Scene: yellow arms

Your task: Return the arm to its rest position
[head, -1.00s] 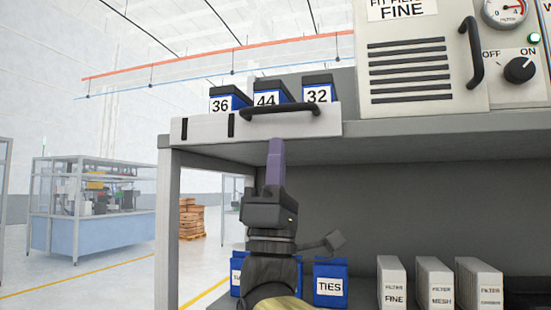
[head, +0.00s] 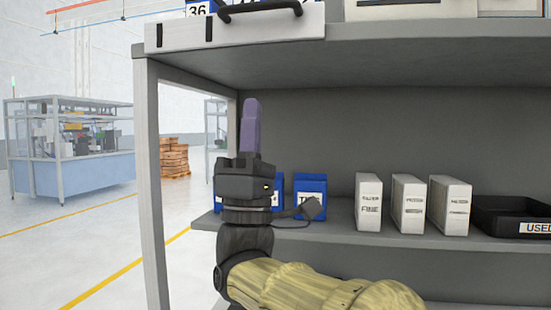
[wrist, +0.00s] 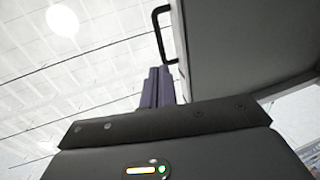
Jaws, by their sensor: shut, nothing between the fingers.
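My gripper (head: 250,103) points upward in the head view, its purple fingers together and empty. It stands in front of the shelf opening, below the level of the drawer (head: 180,37) with the black handle. My arm in its yellow sleeve comes in from the lower right. In the wrist view my fingers (wrist: 157,72) are closed side by side, with the black drawer handle (wrist: 158,32) beyond them and apart from them. The gripper's body hides part of the blue boxes behind it.
On the lower shelf (head: 340,232) stand blue boxes (head: 310,185), several white filter boxes (head: 368,203) and a black tray (head: 505,216). The shelf's left post (head: 148,190) is close to my gripper. Open floor (head: 95,255) lies to the left.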

